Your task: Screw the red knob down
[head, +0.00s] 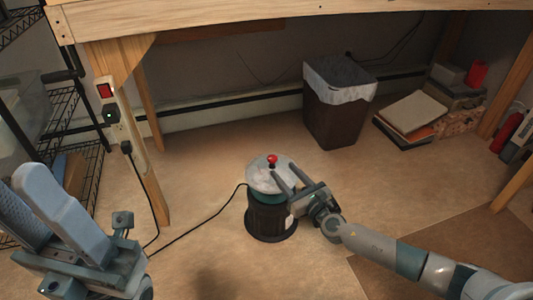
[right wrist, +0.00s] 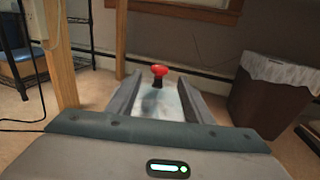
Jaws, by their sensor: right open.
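The red knob (head: 272,159) stands upright on a short dark stem on the pale top of a dark, ribbed canister (head: 270,218) on the floor. In the right wrist view the knob (right wrist: 159,71) shows between and beyond my fingertips. My right gripper (head: 288,174) is open and empty, reaching over the canister's top from the right, beside the knob and apart from it. It also shows in the right wrist view (right wrist: 160,78). My left gripper (head: 45,205) is large at the left, away from the canister; its jaw gap is unclear.
A black cord (head: 195,229) runs from the canister to an outlet on a wooden table leg (head: 132,150). A lined bin (head: 338,112) stands behind. Books (head: 411,117) lie at the back right. A wire shelf (head: 85,150) is at left. The tabletop (head: 250,12) overhangs.

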